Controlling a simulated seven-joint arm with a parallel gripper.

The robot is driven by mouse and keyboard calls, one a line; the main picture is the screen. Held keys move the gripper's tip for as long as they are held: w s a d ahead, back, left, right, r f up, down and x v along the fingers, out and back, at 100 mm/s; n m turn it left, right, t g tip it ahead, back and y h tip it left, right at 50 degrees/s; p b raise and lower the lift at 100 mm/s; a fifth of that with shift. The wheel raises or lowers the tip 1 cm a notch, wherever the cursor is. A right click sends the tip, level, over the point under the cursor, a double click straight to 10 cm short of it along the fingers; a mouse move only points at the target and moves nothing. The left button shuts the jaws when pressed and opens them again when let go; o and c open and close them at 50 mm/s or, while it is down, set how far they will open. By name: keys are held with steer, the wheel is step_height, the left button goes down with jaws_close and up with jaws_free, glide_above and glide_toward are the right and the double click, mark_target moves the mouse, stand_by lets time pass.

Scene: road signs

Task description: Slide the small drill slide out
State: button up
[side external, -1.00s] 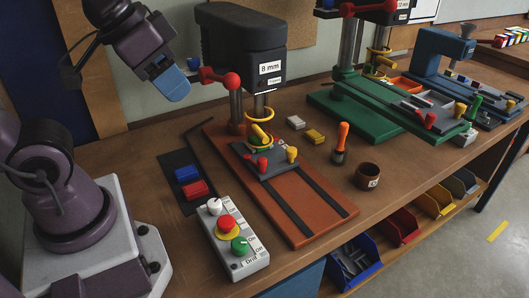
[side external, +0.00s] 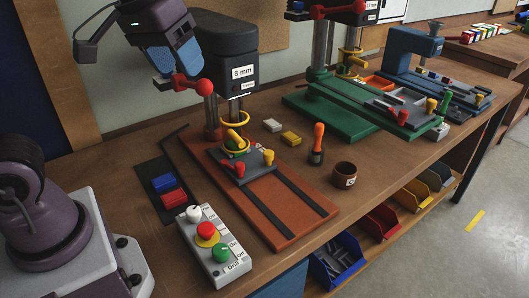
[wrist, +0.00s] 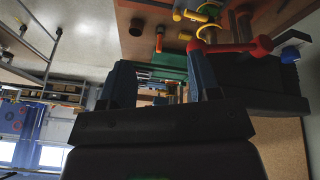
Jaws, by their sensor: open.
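The small drill (side external: 222,55), labelled 8 mm, has a dark head and column over a long orange base (side external: 262,205) with two dark rails. Its grey slide (side external: 255,165) sits at the back of the rails under the spindle. In the wrist view my gripper (wrist: 162,78) shows spread fingers near the red feed lever (wrist: 235,47).
The red feed lever (side external: 190,83) sticks out left of the drill, close to my gripper in the picture. A control box (side external: 213,245) stands front left; a screwdriver (side external: 318,145) and brown cup (side external: 344,175) stand right. A green larger drill (side external: 325,115) is behind.

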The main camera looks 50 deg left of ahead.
steer(key=w+a+n+g, duration=0.1)
steer(key=w+n, duration=0.3)
steer(key=w, duration=0.3)
steer(key=n+g+y, duration=0.4)
steer(key=n+g, duration=0.2)
steer(key=n, duration=0.9)
glide_above(270, 152)
steer(key=w+d, duration=0.3)
steer(key=d, duration=0.1)
step_height(270, 152, down, 21)
steer(key=x, duration=1.2)
steer(key=shift+s+d+f, duration=0.1)
jaws_close()
